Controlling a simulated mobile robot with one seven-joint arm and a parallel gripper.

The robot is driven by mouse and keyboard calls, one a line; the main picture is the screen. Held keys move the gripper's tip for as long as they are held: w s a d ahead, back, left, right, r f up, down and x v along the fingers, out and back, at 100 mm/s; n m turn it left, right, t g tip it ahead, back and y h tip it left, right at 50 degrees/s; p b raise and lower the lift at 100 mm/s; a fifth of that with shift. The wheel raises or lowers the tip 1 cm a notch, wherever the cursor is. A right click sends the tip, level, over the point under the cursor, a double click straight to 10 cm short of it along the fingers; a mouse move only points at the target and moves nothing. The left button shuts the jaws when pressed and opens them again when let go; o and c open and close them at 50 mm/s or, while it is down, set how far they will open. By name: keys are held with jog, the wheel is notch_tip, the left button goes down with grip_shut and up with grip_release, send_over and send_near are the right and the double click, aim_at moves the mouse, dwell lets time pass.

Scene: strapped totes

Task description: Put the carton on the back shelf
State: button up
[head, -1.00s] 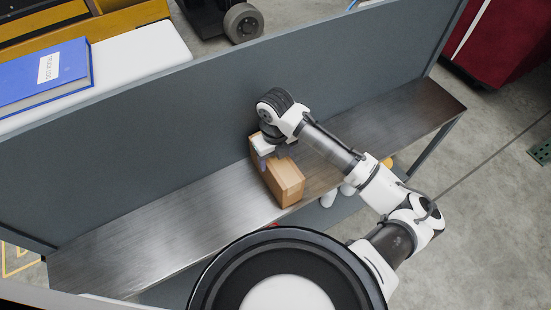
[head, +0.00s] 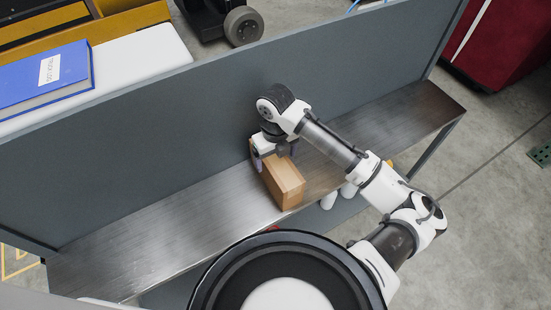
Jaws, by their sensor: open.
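The brown carton (head: 284,184) stands on the grey metal shelf (head: 190,217), close to the upright grey panel behind it. My gripper (head: 275,157) is open over the far end of the carton, pointing down. One finger shows at the carton's left side and the other near its right top edge. The gripper hides the carton's far end, and I cannot tell whether the fingers touch it.
The tall grey panel (head: 170,140) runs along the shelf's back. Behind it, a blue book (head: 45,75) lies on a white surface. White items (head: 338,194) show below the shelf's front edge. The shelf is bare on both sides of the carton.

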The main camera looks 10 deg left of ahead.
notch_tip(320, 180, up, 10)
jog(key=b, duration=0.1)
jog(key=shift+r, duration=0.25)
